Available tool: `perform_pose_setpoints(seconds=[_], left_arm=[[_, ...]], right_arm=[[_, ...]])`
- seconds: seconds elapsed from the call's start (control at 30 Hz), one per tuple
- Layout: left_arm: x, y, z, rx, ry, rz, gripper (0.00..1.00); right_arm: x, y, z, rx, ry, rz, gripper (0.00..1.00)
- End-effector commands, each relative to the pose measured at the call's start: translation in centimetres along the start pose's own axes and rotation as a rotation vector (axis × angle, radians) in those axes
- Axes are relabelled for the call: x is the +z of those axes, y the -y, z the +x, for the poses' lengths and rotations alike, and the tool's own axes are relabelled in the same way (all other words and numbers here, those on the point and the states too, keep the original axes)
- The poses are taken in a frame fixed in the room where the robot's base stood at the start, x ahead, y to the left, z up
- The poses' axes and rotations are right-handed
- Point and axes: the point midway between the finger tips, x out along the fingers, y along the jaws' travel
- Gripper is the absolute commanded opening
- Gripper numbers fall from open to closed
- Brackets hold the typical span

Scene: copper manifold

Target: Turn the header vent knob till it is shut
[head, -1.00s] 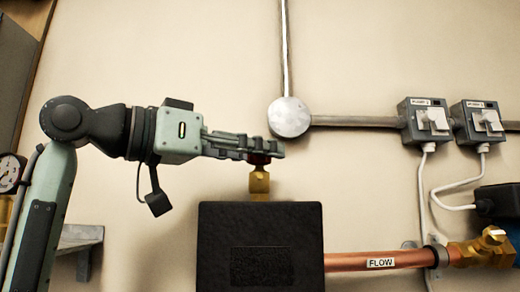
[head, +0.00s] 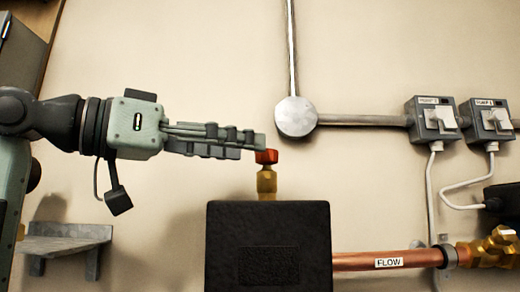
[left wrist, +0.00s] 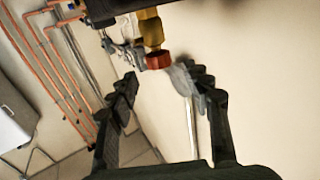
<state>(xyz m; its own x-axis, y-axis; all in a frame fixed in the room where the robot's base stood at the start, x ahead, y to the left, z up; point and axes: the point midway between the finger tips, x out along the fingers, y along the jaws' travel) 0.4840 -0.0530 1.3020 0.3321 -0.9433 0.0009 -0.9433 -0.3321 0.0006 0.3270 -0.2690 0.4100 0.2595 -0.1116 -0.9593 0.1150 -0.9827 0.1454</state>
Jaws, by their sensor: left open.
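The header vent knob (head: 266,157) is a small red cap on a brass vent fitting (head: 267,183) that stands on top of a black box (head: 268,245). In the left wrist view the red knob (left wrist: 158,60) lies beyond the fingertips, between their lines, on its brass body (left wrist: 152,30). My left gripper (head: 258,145) comes in from the left, its fingertips just left of the knob and slightly above its middle. The left wrist view shows its two fingers (left wrist: 162,82) apart with nothing between them. My right gripper is not in view.
A copper pipe (head: 375,260) marked FLOW runs right from the black box to a brass valve (head: 490,249). A round conduit box (head: 296,117) and two switch boxes (head: 434,119) are on the wall. A grey shelf (head: 66,241) is at lower left.

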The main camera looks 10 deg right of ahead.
Motion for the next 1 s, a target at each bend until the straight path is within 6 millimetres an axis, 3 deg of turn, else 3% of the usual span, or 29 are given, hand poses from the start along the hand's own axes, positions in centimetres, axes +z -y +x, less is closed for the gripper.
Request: perform_pose_setpoints(seconds=[0.2,0.4,1.0], left_arm=[[0.0,0.1,-4.4,-0.003,0.0,0.001,0.49],[0.0,0.0,-6.4,-0.001,0.001,0.001,0.49],[0.0,0.0,-6.7,0.0,0.001,0.0,0.49]], right_arm=[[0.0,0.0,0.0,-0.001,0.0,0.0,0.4],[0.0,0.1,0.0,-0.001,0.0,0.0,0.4],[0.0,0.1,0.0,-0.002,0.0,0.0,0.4]])
